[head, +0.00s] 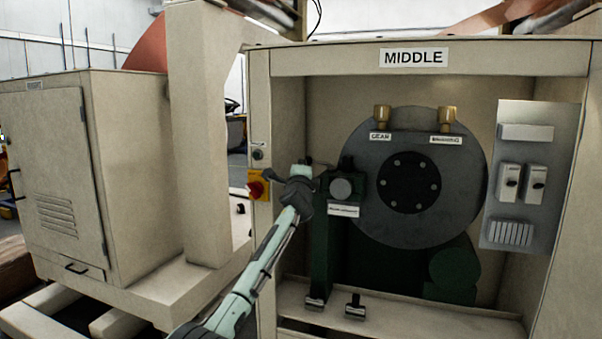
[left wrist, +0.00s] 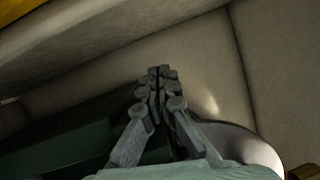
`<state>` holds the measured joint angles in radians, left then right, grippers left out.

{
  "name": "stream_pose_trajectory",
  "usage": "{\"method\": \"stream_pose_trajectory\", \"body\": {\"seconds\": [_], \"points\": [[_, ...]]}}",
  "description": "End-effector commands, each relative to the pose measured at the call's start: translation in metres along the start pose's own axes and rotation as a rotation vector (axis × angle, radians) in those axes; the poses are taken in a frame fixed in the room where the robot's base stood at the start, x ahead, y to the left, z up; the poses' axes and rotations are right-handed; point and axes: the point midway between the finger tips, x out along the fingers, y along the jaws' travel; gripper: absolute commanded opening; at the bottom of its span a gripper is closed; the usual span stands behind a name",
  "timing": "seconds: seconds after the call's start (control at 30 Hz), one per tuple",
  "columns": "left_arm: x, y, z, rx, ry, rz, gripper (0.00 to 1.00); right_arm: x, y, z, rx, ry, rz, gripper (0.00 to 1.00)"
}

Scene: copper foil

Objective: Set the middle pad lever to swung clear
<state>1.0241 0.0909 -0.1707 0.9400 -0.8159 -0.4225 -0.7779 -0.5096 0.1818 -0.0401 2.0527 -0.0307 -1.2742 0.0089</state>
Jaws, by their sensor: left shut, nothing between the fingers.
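The MIDDLE cabinet (head: 414,57) stands open in the head view. Inside it, a dark green stand (head: 322,250) carries a block with a round grey face (head: 341,188) beside the large grey disc (head: 365,150). A small label sits under the block; I cannot read it. I cannot clearly pick out the pad lever; my gripper may cover part of it. My left gripper is at the upper left of this block, its contact unclear. In the left wrist view its fingers (left wrist: 160,72) are together and empty, with a dark green surface (left wrist: 60,155) to their lower left.
A red and yellow switch (head: 257,187) is on the cabinet's left post, close to my left wrist. Two pedals (head: 355,307) are at the cabinet floor. A grey panel (head: 520,175) with switches is on the right. A closed cabinet (head: 60,130) stands at left.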

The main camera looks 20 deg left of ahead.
Motion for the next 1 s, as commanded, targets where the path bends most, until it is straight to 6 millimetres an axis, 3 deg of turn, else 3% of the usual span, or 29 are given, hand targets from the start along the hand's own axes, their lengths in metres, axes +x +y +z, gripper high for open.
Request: {"method": "stream_pose_trajectory", "body": {"seconds": [0.17,0.6,0.8,1.0], "points": [[-0.02,0.002,0.001,0.001,-0.001,0.0,0.0,0.0,-0.001,0.0,0.002,0.001,-0.001,0.4],[-0.1,0.001,-0.001,0.001,0.002,0.001,0.0,-0.001,-0.001,0.0,0.003,0.002,-0.001,0.4],[-0.116,0.001,0.0,0.001,0.0,0.002,0.0,-0.001,-0.001,0.0,0.003,0.002,-0.001,0.4],[-0.117,0.0,0.0,0.001,0.0,0.002,0.0,-0.001,-0.001,0.0,0.004,0.002,-0.001,0.4]]}}
